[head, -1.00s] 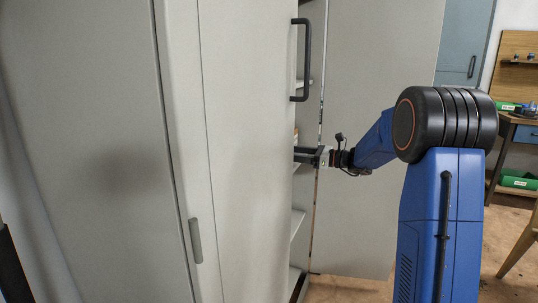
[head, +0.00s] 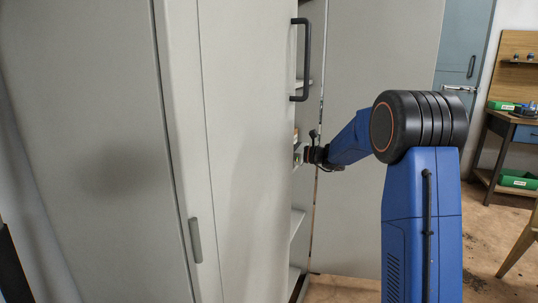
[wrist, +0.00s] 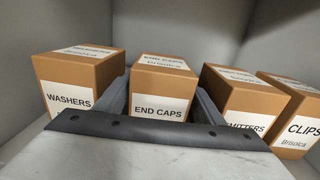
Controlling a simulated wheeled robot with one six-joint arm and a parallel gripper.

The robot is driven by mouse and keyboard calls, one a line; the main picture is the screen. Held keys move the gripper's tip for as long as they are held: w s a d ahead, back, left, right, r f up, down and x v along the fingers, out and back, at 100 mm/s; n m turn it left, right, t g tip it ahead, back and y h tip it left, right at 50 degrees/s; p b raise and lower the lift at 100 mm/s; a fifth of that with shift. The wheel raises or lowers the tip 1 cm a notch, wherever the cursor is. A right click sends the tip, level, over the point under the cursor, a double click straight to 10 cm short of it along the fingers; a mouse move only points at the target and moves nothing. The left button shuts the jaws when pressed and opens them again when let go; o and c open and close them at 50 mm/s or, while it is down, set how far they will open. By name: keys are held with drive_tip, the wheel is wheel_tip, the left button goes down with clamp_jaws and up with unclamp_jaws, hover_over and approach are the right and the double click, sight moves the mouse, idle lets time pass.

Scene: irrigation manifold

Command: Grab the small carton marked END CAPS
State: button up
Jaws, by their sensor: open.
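The END CAPS carton (wrist: 162,92) is a small brown box with white labels on its front and top. It stands upright in the middle of the wrist view, on a shelf. My gripper (wrist: 161,88) is open, with one grey finger on each side of this carton. I cannot tell whether either finger touches it. The dark gripper bar crosses in front of the carton, just below its front label. In the head view my gripper's fingers are hidden inside the cabinet, behind its door edge.
A WASHERS carton (wrist: 78,85) stands left of the left finger. An EMITTERS carton (wrist: 240,100) is close right of the right finger, with a CLIPS carton (wrist: 295,115) beyond. Shelf walls enclose them. The cabinet door (head: 250,150) has a black handle (head: 306,60).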

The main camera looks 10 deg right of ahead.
drive_tip(key=c, duration=0.9)
drive_tip(key=shift+c, duration=0.2)
